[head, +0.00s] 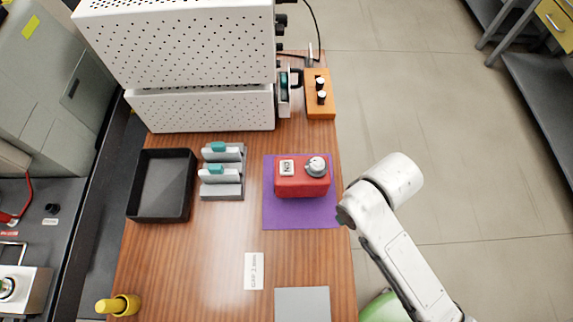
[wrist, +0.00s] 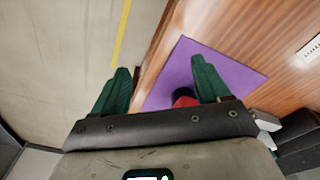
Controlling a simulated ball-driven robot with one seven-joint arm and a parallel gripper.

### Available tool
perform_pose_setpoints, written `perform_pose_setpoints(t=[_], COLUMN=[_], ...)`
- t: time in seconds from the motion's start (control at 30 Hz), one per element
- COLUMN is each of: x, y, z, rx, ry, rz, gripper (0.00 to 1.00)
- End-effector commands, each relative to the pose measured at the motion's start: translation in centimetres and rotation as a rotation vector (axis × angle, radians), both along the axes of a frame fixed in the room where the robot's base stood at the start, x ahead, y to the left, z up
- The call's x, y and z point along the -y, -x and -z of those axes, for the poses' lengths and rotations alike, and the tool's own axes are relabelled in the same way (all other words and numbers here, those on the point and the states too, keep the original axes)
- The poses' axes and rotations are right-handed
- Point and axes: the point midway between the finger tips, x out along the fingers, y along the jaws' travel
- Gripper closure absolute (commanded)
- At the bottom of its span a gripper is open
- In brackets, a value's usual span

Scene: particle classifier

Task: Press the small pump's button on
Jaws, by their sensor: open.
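The small pump looks like a red box (head: 302,180) on a purple mat (head: 285,216) in the head view. On its top are a white square marked like "ON" (head: 287,167) and a round grey knob (head: 315,167). My gripper (wrist: 161,66) shows in the wrist view with two green fingers spread apart and nothing between them. A bit of the red box (wrist: 184,101) shows beside the right finger, mostly hidden by the gripper body. In the head view my arm ends just right of the mat, and the fingers cannot be made out.
Left of the mat stand a grey rack with teal-topped pieces (head: 229,190) and a black tray (head: 139,203).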

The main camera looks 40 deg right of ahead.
Motion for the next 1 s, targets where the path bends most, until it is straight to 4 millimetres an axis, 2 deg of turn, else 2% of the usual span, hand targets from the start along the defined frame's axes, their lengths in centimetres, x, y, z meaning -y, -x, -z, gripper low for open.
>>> perform_pose_setpoints(t=[0.07, 0.77, 1.0], x=[0.00, 0.00, 0.00], y=[0.00, 0.00, 0.00], z=[0.00, 0.00, 0.00], rx=[0.000, 0.000, 0.000], ry=[0.000, 0.000, 0.000], rz=[0.000, 0.000, 0.000], gripper=[0.33, 1.00, 1.00])
